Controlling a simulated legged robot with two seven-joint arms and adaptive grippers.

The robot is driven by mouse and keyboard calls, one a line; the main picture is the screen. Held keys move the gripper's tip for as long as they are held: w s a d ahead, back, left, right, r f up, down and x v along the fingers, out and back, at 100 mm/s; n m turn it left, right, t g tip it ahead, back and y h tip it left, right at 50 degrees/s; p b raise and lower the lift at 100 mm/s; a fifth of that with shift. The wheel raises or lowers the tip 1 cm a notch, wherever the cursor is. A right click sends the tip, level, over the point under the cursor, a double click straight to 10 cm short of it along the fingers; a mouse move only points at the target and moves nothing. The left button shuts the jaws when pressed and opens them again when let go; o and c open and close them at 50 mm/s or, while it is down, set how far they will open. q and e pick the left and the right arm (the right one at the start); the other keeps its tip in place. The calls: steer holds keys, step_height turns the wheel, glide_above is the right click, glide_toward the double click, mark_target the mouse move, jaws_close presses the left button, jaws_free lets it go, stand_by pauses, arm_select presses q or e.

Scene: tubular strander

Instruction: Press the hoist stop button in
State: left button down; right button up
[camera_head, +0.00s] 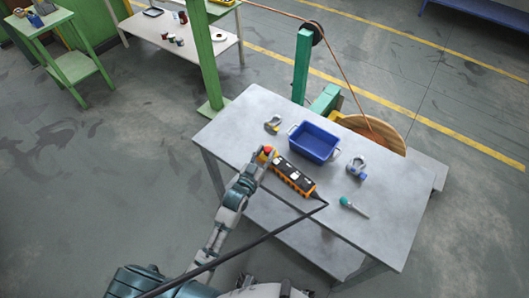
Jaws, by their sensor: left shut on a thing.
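The hoist pendant (293,179) is an orange and black control box lying at a slant on the grey metal table. Its red stop button (268,149) is at its far left end. My left gripper (264,157) comes from the lower left and is shut on that end of the pendant, right at the red button. The fingers are small here and partly cover that end. I cannot tell how deep the button sits. My right gripper is not in view.
A blue bin (314,142) stands behind the pendant on the table (378,215). Shackles (357,168) (273,124) lie on both sides of it. A teal-handled screwdriver (353,207) lies to the right. A black cable (270,236) runs from the pendant's near end to the lower left.

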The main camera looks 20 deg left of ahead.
arm_select(q)
steer(key=shift+a+f, duration=0.15)
steer(key=shift+a, duration=0.05)
steer(key=c, duration=0.9)
jaws_free()
steer(key=shift+a+f, duration=0.1)
steer(key=shift+a, duration=0.25)
steer(key=shift+o, duration=0.8)
steer(key=shift+a, duration=0.8)
steer(key=shift+d, duration=0.9)
steer(key=shift+s+d, duration=0.1)
steer(key=shift+s, duration=0.1)
steer(key=shift+s+a, duration=1.05)
steer(key=shift+s, duration=4.6)
steer(key=s+a+f+g+y, duration=0.1)
steer(key=s+f+g, duration=0.25)
steer(key=f, duration=1.05)
steer(key=s+f+g, duration=0.3)
steer(key=f+g, duration=0.1)
steer(key=f, duration=1)
steer(key=s+a+f+g+y, duration=0.2)
steer(key=s+f+g, duration=0.6)
steer(key=s+f, duration=1.2)
steer(key=s+a, duration=0.1)
steer(key=s, duration=0.3)
steer(key=shift+a+f+g, duration=0.2)
steer(key=shift+a+g, duration=0.1)
steer(key=shift+g, duration=0.05)
